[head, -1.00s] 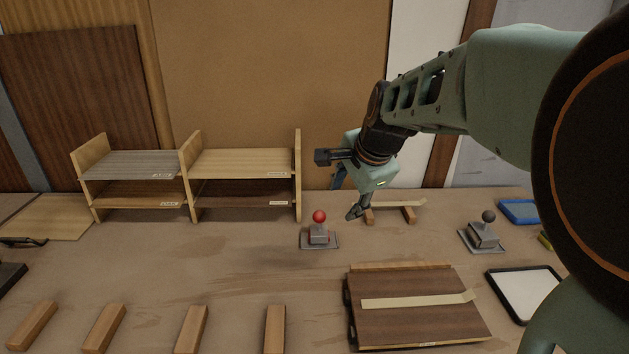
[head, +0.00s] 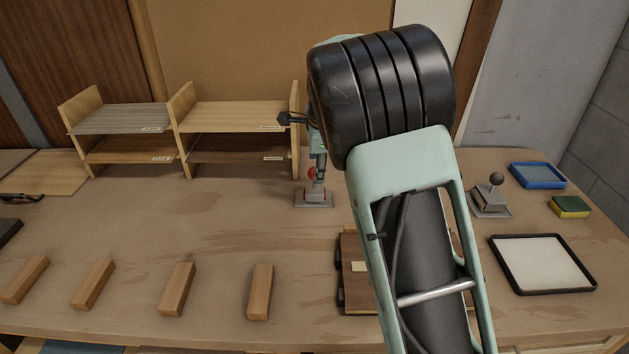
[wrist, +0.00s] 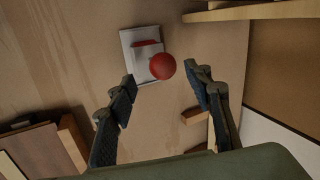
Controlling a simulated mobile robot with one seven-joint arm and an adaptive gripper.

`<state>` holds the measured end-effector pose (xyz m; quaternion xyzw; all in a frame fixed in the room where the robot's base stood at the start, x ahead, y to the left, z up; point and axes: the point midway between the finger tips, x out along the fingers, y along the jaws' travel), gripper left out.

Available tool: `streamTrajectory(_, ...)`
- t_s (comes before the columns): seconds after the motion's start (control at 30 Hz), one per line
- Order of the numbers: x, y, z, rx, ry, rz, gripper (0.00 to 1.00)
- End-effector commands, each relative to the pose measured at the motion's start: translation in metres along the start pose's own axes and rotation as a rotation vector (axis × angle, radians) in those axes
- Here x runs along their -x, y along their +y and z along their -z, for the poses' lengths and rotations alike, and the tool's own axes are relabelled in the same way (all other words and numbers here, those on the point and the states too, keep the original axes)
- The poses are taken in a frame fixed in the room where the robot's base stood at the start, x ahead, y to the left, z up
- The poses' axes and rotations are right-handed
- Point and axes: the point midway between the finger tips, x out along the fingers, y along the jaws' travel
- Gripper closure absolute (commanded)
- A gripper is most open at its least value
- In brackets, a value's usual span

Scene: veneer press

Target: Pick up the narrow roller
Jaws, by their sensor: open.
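A tool with a red ball knob (head: 311,174) stands on a square grey metal base (head: 314,201) on the bench, in front of the right end of the shelf. In the wrist view its red ball (wrist: 163,67) and a red part beside it show over the grey plate (wrist: 130,42). A similar tool with a dark ball knob (head: 496,178) stands further right. Which one is the narrow roller I cannot tell from shape alone. My gripper (head: 319,165) points down over the red-knobbed tool. In the wrist view its open fingers (wrist: 160,82) lie either side of the ball's near edge, with nothing held.
The wooden shelf (head: 185,130) stands close behind and left. A dark veneer board (head: 356,297) lies nearer, mostly hidden by my arm. Several wooden blocks (head: 178,289) line the front. A white tray (head: 543,262), blue tray (head: 538,175) and sponge (head: 570,206) lie right.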

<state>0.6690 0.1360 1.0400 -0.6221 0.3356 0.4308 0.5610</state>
Motion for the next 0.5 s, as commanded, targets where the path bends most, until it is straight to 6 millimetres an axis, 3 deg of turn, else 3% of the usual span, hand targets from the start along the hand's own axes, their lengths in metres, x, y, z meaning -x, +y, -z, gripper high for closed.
streamTrajectory(0.33,-0.041,-0.004,0.0,0.002,0.001,-0.002,0.53)
streamTrajectory(0.5,-0.052,-0.005,0.0,0.001,0.001,0.001,0.53)
